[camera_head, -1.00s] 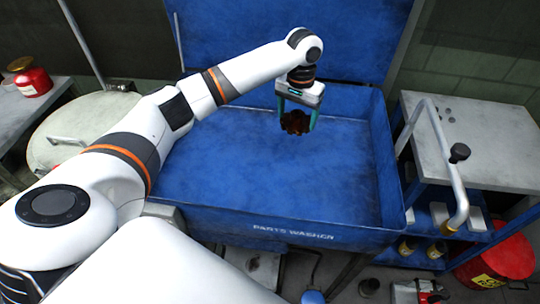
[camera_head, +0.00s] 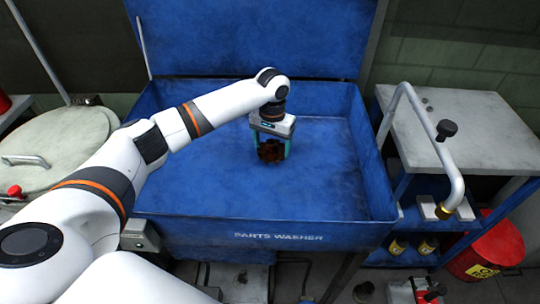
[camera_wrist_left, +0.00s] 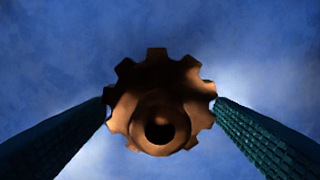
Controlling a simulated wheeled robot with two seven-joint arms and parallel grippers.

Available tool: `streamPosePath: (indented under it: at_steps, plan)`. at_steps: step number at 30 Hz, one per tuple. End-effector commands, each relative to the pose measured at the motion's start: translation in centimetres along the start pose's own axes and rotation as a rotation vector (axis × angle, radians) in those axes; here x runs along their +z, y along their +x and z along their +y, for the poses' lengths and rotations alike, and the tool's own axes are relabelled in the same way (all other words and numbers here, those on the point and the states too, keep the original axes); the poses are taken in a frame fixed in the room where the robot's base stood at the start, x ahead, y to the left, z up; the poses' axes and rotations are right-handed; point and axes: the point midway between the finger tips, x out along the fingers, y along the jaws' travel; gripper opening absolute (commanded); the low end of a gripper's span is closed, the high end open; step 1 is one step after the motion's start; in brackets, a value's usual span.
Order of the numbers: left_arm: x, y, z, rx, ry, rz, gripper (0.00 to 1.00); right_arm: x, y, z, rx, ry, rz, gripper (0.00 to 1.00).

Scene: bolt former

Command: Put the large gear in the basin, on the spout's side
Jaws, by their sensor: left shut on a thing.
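My left gripper (camera_head: 271,150) is shut on the large gear (camera_head: 270,151), a dark rusty brown toothed wheel. In the left wrist view the gear (camera_wrist_left: 158,78) sits between the two teal fingers, its hub and dark bore facing the camera. The gripper holds it inside the blue basin (camera_head: 190,222), near the middle of its width. I cannot tell whether the gear touches the basin floor. The spout (camera_head: 452,168), a bent grey pipe with a black knob, stands at the basin's right side. My right gripper is not in view.
A grey-topped cabinet (camera_head: 470,140) stands to the right of the basin, with a red bin (camera_head: 490,250) below. A round lidded drum (camera_head: 55,150) is at the left. The basin floor around the gear is clear, and the raised lid (camera_head: 250,35) stands behind.

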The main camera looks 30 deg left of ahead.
Motion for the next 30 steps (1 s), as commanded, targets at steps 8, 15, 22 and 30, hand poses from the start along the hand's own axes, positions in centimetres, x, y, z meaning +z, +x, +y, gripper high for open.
streamPosePath:
  at_steps: [8,15,22,30]
  plan:
    - [0.0,3.8,0.0,0.000,0.000,-0.001,0.30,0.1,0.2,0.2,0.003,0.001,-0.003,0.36]
    - [0.0,4.2,0.0,0.000,0.001,-0.002,0.30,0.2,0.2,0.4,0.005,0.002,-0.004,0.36]
    - [-0.1,4.5,0.0,0.002,0.001,0.002,0.86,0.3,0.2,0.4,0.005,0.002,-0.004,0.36]
    - [-0.1,4.5,0.0,0.001,0.000,0.001,1.00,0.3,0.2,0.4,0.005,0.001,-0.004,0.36]
